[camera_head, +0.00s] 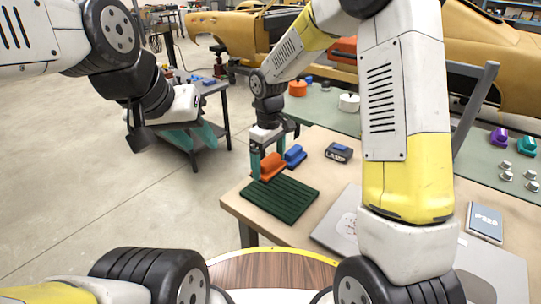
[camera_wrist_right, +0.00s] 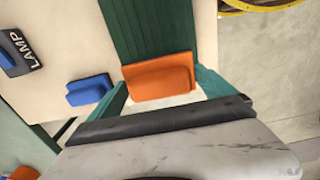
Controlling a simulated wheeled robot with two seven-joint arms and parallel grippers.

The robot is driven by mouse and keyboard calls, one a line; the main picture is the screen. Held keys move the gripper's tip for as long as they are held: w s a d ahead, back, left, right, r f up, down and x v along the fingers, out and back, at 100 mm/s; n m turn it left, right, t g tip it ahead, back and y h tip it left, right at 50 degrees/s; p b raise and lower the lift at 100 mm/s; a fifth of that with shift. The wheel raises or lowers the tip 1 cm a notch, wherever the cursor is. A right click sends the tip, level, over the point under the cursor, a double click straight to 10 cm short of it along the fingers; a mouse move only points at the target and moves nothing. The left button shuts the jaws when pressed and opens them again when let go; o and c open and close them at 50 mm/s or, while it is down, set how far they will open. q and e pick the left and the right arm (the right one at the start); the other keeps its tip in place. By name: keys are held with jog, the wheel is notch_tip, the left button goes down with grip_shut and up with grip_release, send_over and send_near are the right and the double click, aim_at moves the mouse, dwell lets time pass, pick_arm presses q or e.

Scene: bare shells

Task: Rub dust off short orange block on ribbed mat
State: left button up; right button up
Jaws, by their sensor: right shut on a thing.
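A short orange block (camera_head: 271,167) with a raised grip is between the green fingers of my right gripper (camera_head: 268,160), which is shut on it. In the right wrist view the orange block (camera_wrist_right: 158,78) sits between the fingertips, over the end of the dark green ribbed mat (camera_wrist_right: 150,30). In the head view the ribbed mat (camera_head: 275,200) lies flat near the table's front left corner, and the block is at its far end. I cannot tell whether they touch. My left gripper (camera_head: 194,136) hangs away from the table, its teal fingers apart and empty. No dust is discernible.
A blue block (camera_head: 294,156) stands just behind the orange block. A dark block labelled LAMP (camera_head: 339,152) is to its right. A grey plate (camera_head: 338,220) lies right of the mat.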

jog(key=shift+r, duration=1.1)
jog(key=shift+d, duration=0.1)
